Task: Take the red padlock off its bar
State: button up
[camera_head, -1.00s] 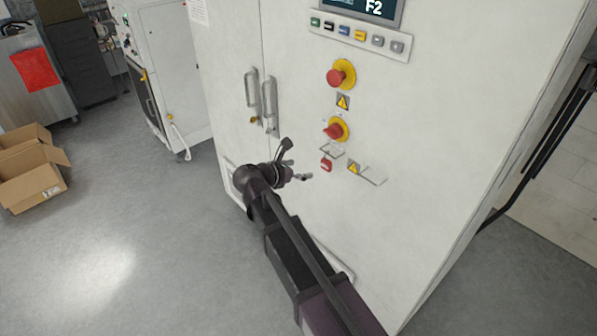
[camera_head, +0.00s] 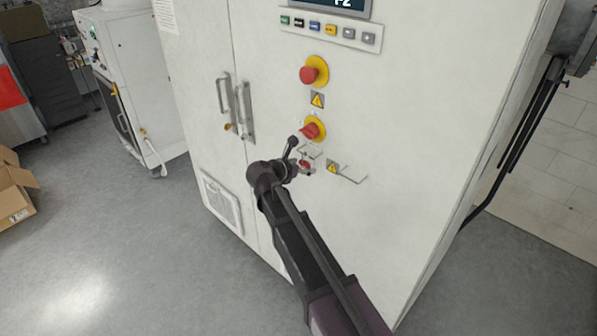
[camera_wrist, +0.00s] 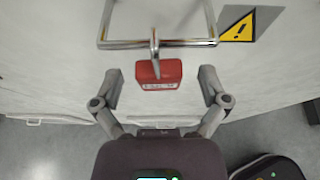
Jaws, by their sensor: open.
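The red padlock (camera_wrist: 158,75) hangs by its metal shackle from a wire bar (camera_wrist: 185,43) on the cabinet front in the wrist view. My gripper (camera_wrist: 161,88) is open, with one finger on each side of the padlock. A visible gap separates each finger from the padlock body. In the head view the padlock (camera_head: 305,166) is partly hidden by my gripper (camera_head: 300,160), below the lower red rotary switch (camera_head: 312,128).
The white cabinet (camera_head: 400,110) fills the middle, with a red emergency button (camera_head: 309,74), door handles (camera_head: 238,105) and a second bar (camera_head: 351,178) to the right. A cardboard box (camera_head: 12,195) lies on the floor at the left.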

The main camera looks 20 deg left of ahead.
jog(key=shift+w+d+f, duration=0.15)
jog(key=shift+w, duration=0.15)
jog(key=c, duration=1.3)
jog(key=shift+r, duration=0.25)
jog(key=shift+r+p, duration=0.75)
jog(key=shift+p, duration=0.2)
jog(key=shift+r, duration=0.15)
